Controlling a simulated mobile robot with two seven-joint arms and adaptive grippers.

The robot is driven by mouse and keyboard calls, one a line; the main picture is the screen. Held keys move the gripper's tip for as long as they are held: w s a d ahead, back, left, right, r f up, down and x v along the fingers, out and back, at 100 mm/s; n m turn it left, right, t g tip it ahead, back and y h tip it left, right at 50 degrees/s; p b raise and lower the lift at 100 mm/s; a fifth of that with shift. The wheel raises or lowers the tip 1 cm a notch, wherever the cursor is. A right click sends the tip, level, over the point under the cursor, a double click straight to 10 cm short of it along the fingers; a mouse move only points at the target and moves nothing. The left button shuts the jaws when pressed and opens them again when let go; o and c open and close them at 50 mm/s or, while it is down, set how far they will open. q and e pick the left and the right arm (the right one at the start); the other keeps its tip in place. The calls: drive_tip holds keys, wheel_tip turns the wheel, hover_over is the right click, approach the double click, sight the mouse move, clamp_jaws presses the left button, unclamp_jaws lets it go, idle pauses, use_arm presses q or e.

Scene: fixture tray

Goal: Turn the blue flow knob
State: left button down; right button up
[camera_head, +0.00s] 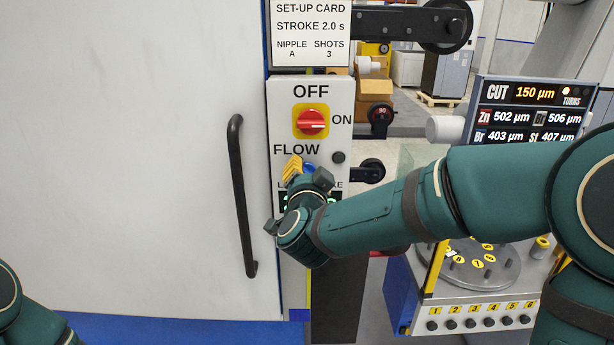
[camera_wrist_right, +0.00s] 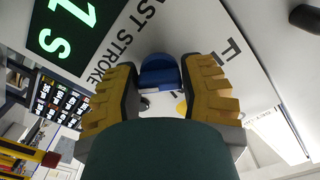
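The blue flow knob (camera_head: 309,168) sits on the white control panel (camera_head: 340,100) under the word FLOW. My right gripper (camera_head: 306,172) is at the knob, with one yellow finger just left of it and the other mostly hidden. In the right wrist view the blue knob (camera_wrist_right: 160,73) lies between the two yellow fingers of my right gripper (camera_wrist_right: 160,80). Both fingers are very close to its sides, but I cannot tell whether they press on it. My left gripper is out of view; only part of my left arm shows at the lower left.
A red switch (camera_head: 311,122) on a yellow plate is above the knob. A small dark button (camera_head: 338,157) is right of it. A black door handle (camera_head: 240,195) stands to the left. A round turntable (camera_head: 480,265) and a display (camera_head: 530,108) are at the right.

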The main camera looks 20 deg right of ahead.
drive_tip(key=o, duration=0.4)
drive_tip(key=shift+c, duration=0.2)
drive_tip(key=shift+s, duration=0.1)
drive_tip(key=v, duration=1.1)
drive_tip(key=shift+s, duration=0.35)
drive_tip(key=shift+a, duration=0.2)
